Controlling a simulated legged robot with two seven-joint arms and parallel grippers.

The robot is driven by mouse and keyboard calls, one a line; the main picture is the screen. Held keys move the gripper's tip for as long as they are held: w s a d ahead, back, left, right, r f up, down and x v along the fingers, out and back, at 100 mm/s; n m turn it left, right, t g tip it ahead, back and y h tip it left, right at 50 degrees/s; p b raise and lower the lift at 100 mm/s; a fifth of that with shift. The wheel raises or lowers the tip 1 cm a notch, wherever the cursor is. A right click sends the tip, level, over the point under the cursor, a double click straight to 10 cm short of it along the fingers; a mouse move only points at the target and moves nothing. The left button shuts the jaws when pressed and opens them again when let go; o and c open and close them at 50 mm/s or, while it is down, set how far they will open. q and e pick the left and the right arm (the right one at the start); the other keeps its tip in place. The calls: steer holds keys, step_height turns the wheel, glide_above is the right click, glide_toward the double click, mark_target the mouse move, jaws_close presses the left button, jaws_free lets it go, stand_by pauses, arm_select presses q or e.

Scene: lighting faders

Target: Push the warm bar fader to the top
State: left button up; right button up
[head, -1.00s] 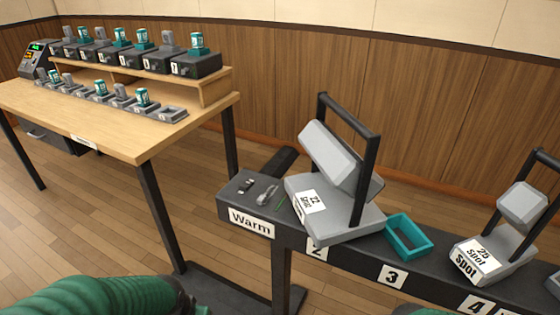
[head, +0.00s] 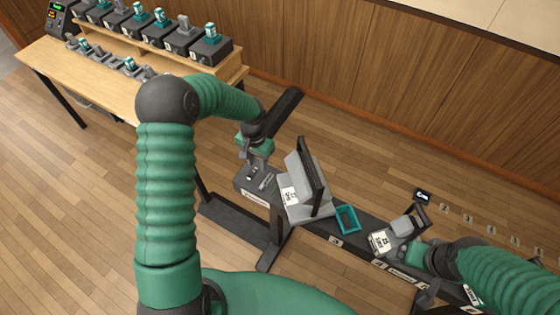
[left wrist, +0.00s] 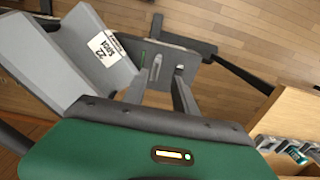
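The black bar (head: 361,229), labelled "Warm" on its left end in the earlier head frame, runs across the middle. My left gripper (head: 255,158) hangs over that end, beside a grey lamp (head: 303,190). In the left wrist view its two fingers (left wrist: 161,92) stand apart with nothing between them. A small metal clip-like piece (left wrist: 155,67) on the bar lies just beyond the fingertips. I cannot tell which control is the warm fader.
A wooden desk (head: 108,98) at the back left holds rows of numbered dark boxes (head: 211,50) with teal and grey tops, and a console with a lit screen (head: 57,10).

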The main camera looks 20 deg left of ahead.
arm_select(q)
steer(key=r, duration=0.2)
steer(key=p, duration=0.3)
glide_toward(262, 185)
step_height(262, 185, down, 8)
steer(key=shift+s+f, duration=0.1)
steer(key=shift+f, duration=0.1)
arm_select(e)
steer(key=v, duration=0.4)
steer(key=shift+w+d+r, duration=0.2)
steer(key=shift+w, duration=0.15)
arm_select(q)
steer(key=c, duration=0.7)
jaws_close()
